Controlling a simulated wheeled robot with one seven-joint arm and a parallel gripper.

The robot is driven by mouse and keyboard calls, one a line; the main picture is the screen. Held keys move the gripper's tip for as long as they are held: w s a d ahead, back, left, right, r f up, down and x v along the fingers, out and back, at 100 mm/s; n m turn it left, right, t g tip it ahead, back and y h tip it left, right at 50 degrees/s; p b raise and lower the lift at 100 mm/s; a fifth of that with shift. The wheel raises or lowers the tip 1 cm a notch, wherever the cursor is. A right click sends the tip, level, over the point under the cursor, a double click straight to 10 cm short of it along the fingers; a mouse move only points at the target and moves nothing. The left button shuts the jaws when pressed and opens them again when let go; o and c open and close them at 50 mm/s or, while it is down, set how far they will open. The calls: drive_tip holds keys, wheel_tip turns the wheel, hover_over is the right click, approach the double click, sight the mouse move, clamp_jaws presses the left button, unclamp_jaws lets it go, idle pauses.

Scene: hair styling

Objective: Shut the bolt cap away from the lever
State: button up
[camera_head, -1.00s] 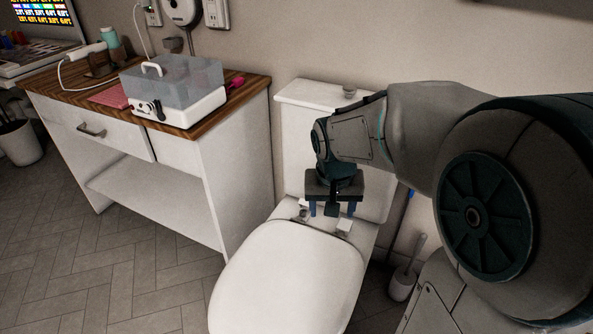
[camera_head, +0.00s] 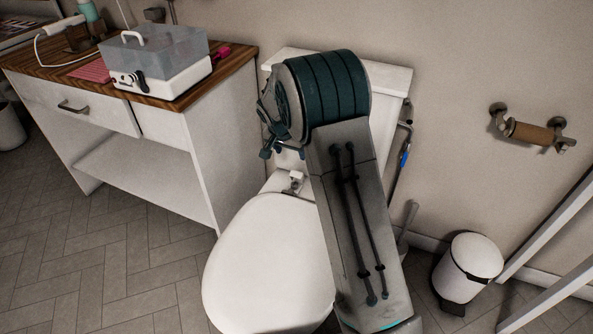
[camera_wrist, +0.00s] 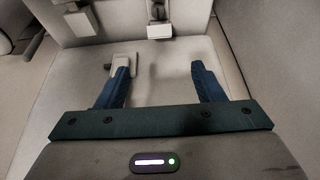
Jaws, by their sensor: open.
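The white toilet has its lid (camera_head: 268,255) down in the head view. A small white cap with a metal fitting (camera_head: 296,179) shows at the hinge behind the lid; my arm covers the area to its right. In the wrist view my gripper (camera_wrist: 163,70) is open, with blue fingers apart and nothing held between them. A small white flap-like piece (camera_wrist: 124,60) is at the left fingertip; I cannot tell whether they touch. Another white block with a metal fitting (camera_wrist: 159,31) is farther up, and a pale bracket (camera_wrist: 82,20) is upper left. No lever can be clearly identified.
The cistern (camera_head: 385,78) stands behind my arm. A pipe with a blue part (camera_head: 404,159) runs to its right. A white cabinet (camera_head: 215,150) stands left, a bin (camera_head: 468,265) right, and a roll holder (camera_head: 530,130) is on the wall.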

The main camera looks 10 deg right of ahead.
sight(296, 173)
drive_tip(key=b+x, duration=0.3)
drive_tip(key=x, duration=1)
drive_tip(key=shift+f+b, duration=0.15)
drive_tip(key=shift+b, duration=0.15)
drive_tip(key=c, duration=1)
